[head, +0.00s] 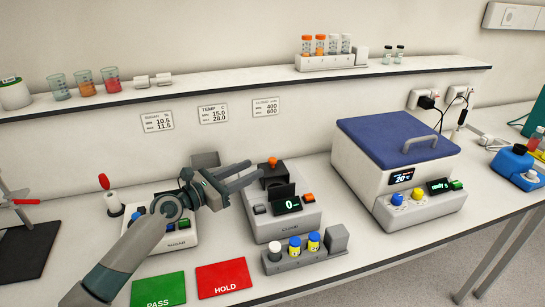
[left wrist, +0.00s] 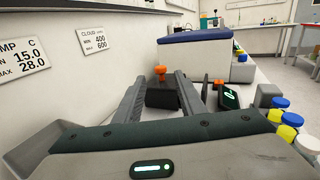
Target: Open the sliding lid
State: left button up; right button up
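The cloud meter (head: 285,222) is a light grey box with a dark display. On its top sits a black block-like lid (head: 277,174) with an orange knob (head: 272,161). The lid (left wrist: 162,97) and knob (left wrist: 160,71) also show in the left wrist view, between the lines of my fingers. My left gripper (head: 254,173) is open and empty, just left of the lid, its two fingers pointing toward it. I cannot tell whether a finger touches the lid. My right gripper is not in view.
A white box with a blue lid (head: 390,138) and handle stands to the right. A rack (head: 304,258) with capped vials is in front of the meter. Green PASS (head: 158,289) and red HOLD (head: 223,278) mats lie at the front. A shelf (head: 225,84) runs above.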

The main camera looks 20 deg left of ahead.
aim_at(272, 158)
pick_arm(q)
jog(key=p+x, duration=0.1)
jog(key=x, duration=0.8)
jog(key=shift+w+d, duration=0.1)
jog(key=shift+r, duration=0.1)
jog(key=shift+c, duration=0.2)
grip_shut()
